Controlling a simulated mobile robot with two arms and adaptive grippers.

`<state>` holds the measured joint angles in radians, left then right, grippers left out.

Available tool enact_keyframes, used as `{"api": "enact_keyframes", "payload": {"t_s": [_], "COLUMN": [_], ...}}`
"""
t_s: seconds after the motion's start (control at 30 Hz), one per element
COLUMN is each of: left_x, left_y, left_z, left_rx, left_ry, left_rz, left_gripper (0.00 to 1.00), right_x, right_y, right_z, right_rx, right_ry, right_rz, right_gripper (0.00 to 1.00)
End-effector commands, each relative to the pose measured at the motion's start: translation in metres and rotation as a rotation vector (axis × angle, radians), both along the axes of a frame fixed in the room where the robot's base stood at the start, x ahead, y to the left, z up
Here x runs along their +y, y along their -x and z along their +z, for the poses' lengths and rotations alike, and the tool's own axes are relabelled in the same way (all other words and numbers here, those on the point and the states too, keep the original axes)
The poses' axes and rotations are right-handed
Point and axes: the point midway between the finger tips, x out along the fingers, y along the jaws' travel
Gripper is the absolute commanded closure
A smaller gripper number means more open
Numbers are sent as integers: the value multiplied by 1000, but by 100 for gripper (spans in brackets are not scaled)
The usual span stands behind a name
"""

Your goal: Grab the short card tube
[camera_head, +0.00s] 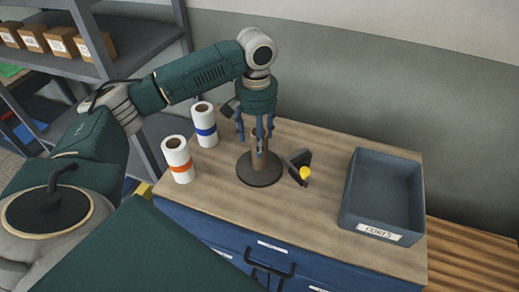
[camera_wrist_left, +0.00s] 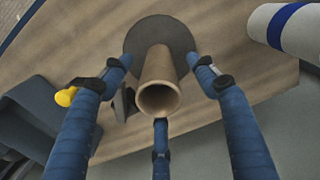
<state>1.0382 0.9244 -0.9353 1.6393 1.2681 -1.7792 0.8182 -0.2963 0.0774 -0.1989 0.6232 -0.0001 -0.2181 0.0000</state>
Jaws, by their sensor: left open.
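The short card tube (camera_wrist_left: 158,92) is brown, hollow and open at its top end. It stands on a dark round base (camera_head: 260,171), and in the head view its narrow brown side (camera_head: 261,146) shows partly behind my fingers. My left gripper (camera_head: 256,134) is above the base, pointing down, with its fingers spread. In the left wrist view the fingers of my left gripper (camera_wrist_left: 162,84) stand around the tube with gaps visible. The tube is not gripped. My right gripper is in neither view.
Two white rolls, one with an orange band (camera_head: 178,160) and one with a blue band (camera_head: 205,126), stand left of the base. A dark holder with a yellow knob (camera_head: 304,173) is close on the right. A labelled grey-blue bin (camera_head: 384,195) stands further right.

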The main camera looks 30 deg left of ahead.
Motion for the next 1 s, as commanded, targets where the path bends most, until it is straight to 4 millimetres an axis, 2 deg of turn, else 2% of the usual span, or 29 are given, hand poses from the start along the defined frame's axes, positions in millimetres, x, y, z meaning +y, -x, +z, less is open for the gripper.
{"api": "enact_keyframes", "payload": {"t_s": [0.1,0.17,0.27,0.43,0.6,0.87,1.0], "left_x": [0,0,-1,-4,-4,-4,-4], "left_y": [0,0,-1,-4,-5,-5,-5], "left_z": [-14,-18,-24,-47,-68,-72,-72], "left_rx": [0,0,1,3,-1,-2,-2], "left_ry": [0,0,0,0,0,0,0], "left_rz": [0,-1,0,1,1,-1,-1], "left_gripper": [41,41,41,41,41,41,67], "right_x": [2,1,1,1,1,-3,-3], "right_y": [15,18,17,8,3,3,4], "right_z": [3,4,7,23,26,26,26], "right_rx": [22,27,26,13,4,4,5], "right_ry": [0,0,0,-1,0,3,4], "right_rz": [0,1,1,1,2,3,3], "right_gripper": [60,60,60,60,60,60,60]}}
